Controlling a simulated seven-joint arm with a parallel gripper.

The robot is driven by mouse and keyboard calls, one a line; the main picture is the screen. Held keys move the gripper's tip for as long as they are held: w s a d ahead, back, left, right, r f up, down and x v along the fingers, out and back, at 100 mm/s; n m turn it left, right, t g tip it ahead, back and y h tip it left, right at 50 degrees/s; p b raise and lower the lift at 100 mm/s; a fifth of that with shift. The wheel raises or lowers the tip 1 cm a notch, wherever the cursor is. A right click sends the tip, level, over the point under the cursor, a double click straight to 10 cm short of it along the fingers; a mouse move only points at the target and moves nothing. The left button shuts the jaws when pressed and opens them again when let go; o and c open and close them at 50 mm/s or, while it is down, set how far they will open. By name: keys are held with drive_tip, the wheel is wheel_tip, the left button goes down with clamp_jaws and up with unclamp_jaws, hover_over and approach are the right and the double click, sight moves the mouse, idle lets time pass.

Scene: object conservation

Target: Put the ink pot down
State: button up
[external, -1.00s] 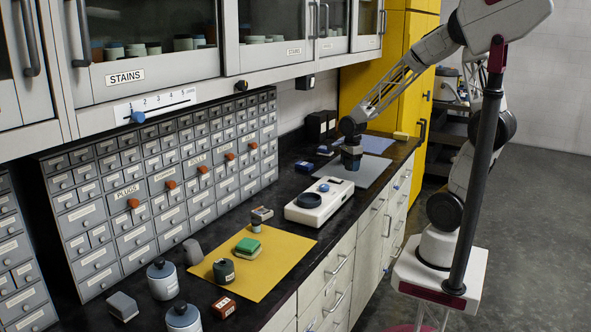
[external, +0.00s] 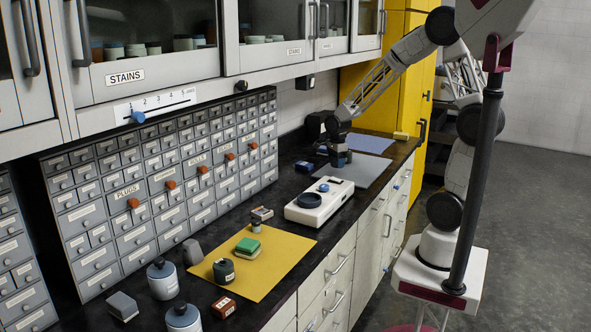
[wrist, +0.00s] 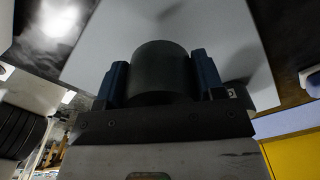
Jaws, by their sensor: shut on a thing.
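My gripper (external: 341,160) is at the far part of the dark bench, over the left part of a grey sheet (external: 372,173). In the wrist view its two blue fingers (wrist: 161,82) stand on either side of a dark, round pot (wrist: 160,65), which I take as the ink pot. The gripper is shut on it. The pale sheet (wrist: 95,55) shows behind the pot in the wrist view. I cannot tell whether the pot touches the sheet. In the external view the pot is mostly hidden by the fingers.
A white device (external: 320,203) with a blue knob stands in front of the gripper. A blue sheet (external: 368,145) lies behind it. A yellow mat (external: 285,250) holds a green block (external: 248,246) and a dark pot (external: 223,270). Grey drawers (external: 170,180) line the wall.

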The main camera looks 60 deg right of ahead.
sight(336, 174)
drive_tip(key=shift+f, duration=1.75)
drive_tip(key=shift+f, duration=0.1)
drive_tip(key=o, duration=1)
wheel_tip(336, 174, up, 12)
drive_tip(key=shift+r, duration=0.1)
